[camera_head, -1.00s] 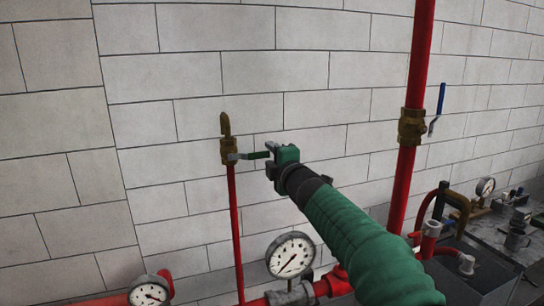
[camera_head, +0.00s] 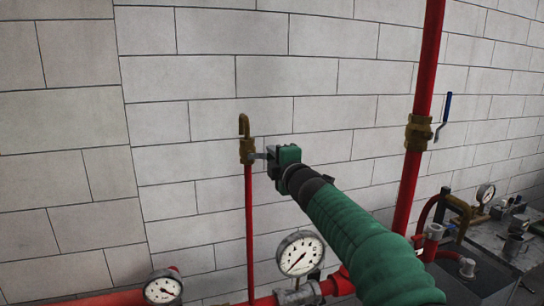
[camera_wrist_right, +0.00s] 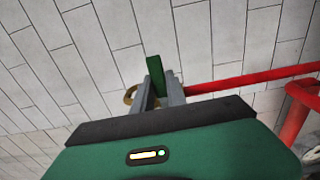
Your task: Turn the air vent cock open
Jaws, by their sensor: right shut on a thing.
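The air vent cock (camera_head: 246,151) is a small brass valve with a hooked brass outlet on top of a thin red pipe (camera_head: 249,220). Its short grey lever (camera_head: 261,156) sticks out level to the right. My right gripper (camera_head: 270,157) is at the lever's outer end and hides the green grip in the head view. In the right wrist view the green grip (camera_wrist_right: 154,72) stands between the two grey fingers of my right gripper (camera_wrist_right: 158,90), which is shut on it. Part of the brass outlet (camera_wrist_right: 129,95) shows behind the fingers. My left gripper is not in view.
A thick red pipe (camera_head: 428,60) with a blue-handled brass valve (camera_head: 418,132) stands to the right. Pressure gauges (camera_head: 300,254) and red piping sit below. A grey block wall (camera_head: 190,70) is close behind. The space left of the cock is clear.

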